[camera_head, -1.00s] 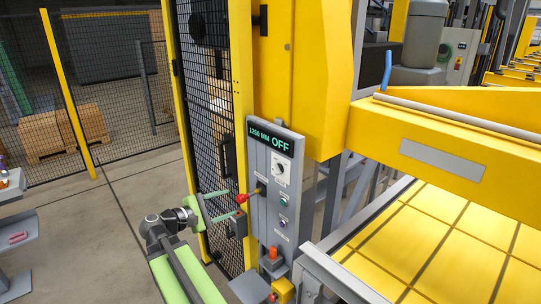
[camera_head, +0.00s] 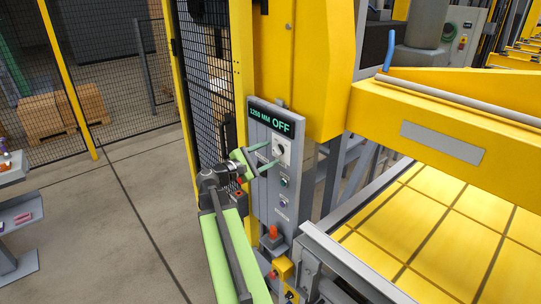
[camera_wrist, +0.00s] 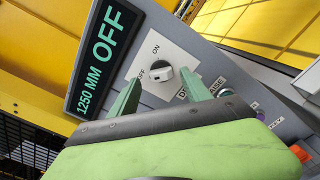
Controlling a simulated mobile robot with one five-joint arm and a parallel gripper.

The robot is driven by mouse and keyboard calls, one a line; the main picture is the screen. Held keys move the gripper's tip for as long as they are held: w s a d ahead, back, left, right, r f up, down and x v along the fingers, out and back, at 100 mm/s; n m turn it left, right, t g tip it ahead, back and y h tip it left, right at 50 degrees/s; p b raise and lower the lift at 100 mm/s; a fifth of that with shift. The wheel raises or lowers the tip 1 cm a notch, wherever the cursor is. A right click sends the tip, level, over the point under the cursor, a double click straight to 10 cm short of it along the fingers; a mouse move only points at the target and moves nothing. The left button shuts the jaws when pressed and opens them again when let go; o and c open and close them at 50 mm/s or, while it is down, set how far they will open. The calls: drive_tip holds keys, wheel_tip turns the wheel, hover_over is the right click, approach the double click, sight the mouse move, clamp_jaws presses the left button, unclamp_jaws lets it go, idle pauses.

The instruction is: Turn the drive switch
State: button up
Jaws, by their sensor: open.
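In the wrist view the knob (camera_wrist: 161,73) stands near ON and OFF marks. My gripper (camera_head: 267,157) is at the panel, its two green fingers pointing at the switch. In the wrist view my gripper (camera_wrist: 161,80) is open, with the knob seen between and just beyond its fingertips. I cannot tell whether they touch it. The display (camera_head: 270,121) reads OFF in green, beside 1250 MM.
Buttons (camera_head: 284,182) sit below the switch. A red button (camera_head: 273,232) is lower on the panel. A yellow lifter beam (camera_head: 440,120) runs right of the panel, and black mesh fencing (camera_head: 213,100) stands to its left.

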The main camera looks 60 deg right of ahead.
sight(278, 151)
drive_tip(key=shift+x, duration=1.3)
drive_tip(key=shift+c, duration=0.2)
